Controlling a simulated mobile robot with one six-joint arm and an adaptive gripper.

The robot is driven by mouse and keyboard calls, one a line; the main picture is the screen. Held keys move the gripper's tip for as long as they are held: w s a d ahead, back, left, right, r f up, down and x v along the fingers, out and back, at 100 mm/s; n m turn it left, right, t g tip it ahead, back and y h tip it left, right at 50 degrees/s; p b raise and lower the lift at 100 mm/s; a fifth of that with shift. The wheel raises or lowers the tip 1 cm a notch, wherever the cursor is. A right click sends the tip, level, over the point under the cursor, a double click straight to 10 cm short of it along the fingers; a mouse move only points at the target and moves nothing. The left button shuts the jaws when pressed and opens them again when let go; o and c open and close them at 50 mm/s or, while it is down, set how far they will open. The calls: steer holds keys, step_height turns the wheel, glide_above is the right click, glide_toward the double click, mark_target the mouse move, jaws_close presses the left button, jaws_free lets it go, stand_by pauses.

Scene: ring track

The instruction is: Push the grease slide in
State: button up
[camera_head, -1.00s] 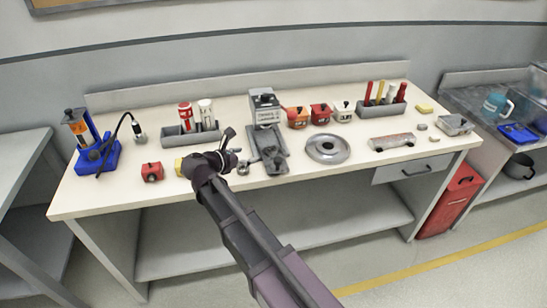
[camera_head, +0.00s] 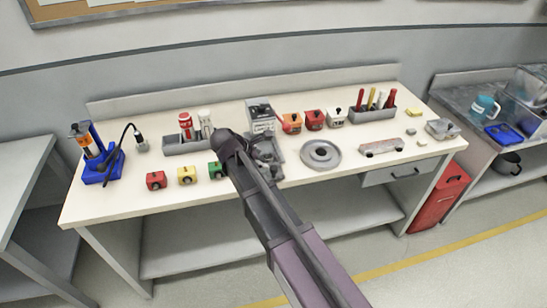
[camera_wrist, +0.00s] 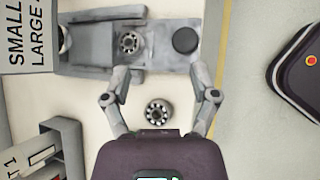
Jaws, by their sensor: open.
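The grey grease station (camera_head: 261,115) stands at the back middle of the table; part of its front is behind my arm. In the wrist view its grey slide (camera_wrist: 155,40) sticks out toward the table's front edge. A bearing ring (camera_wrist: 130,43) sits on the slide, and a round black knob (camera_wrist: 186,40) is at its outer end. My gripper (camera_wrist: 160,82) is open and empty, its fingers pointing at the slide's side from a little apart. A second bearing ring (camera_wrist: 157,112) lies on the table between the fingers' bases.
Red (camera_head: 156,180), yellow (camera_head: 187,175) and green (camera_head: 216,170) blocks stand left of my arm. A round metal dish (camera_head: 320,155) lies right of the station. A label board (camera_wrist: 28,35) stands at upper left in the wrist view.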

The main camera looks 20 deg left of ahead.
mark_target(274, 167)
steer(key=w+d+r+m+g+y+p, duration=0.1)
steer(key=d+r+m+g+y+p, duration=0.3)
steer(key=r+m+p, duration=0.5)
steer(key=g+p, duration=0.2)
steer(key=p, duration=0.1)
steer(key=shift+r+g+y+p, duration=0.25)
steer(key=shift+g+y+p, duration=0.15)
steer(key=shift+f, duration=0.2)
step_height(274, 167, down, 14)
steer(key=b, duration=1.4)
steer(key=shift+r, duration=0.25)
